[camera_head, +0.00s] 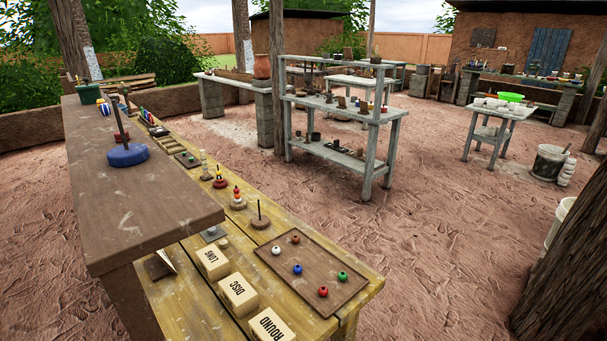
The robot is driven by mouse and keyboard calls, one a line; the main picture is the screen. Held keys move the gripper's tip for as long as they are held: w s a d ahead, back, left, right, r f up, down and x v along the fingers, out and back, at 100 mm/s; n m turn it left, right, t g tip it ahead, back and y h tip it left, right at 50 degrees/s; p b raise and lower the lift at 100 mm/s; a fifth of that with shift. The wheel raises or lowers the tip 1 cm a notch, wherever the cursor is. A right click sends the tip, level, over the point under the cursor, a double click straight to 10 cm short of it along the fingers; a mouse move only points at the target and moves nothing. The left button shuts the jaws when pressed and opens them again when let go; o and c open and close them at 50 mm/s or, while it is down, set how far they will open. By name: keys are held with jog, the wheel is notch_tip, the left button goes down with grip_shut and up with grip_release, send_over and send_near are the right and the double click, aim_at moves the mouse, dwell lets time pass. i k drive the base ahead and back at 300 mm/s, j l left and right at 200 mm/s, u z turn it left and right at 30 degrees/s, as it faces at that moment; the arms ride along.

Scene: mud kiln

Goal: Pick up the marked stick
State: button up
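I cannot pick out a marked stick for sure. An upright dark stick (118,118) stands on a blue round base (128,155) on the dark brown tabletop (130,195) at the left. A shorter thin stick (259,209) stands upright on a small brown disc (260,223) on the yellow wooden bench (190,300). Several small coloured sticks (147,115) lie farther back on the bench, too small to tell any marks. My gripper is not in view.
A brown tray (330,270) holds several coloured beads. Blocks labelled LONG (212,262), DISC (238,293) and ROUND (271,325) sit at the front. A grey shelf (345,110) stands beyond. Open ground lies to the right, with a tree trunk (565,280) at the edge.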

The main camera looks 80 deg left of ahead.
aim_at(206, 176)
jog(key=j+z, duration=0.1)
jog(key=z, duration=0.3)
jog(key=k+z, duration=0.1)
jog(key=z, duration=0.7)
jog(key=k+j+z, duration=0.1)
jog(key=k+z, duration=0.25)
jog(key=k, duration=0.35)
jog(key=k+u, duration=0.1)
jog(key=k, duration=0.3)
jog(key=k+j+u, duration=0.15)
jog(key=k, duration=0.3)
jog(key=k+u, duration=0.15)
jog(key=u, duration=0.3)
jog(key=k+j+u, duration=0.1)
jog(key=u, duration=0.35)
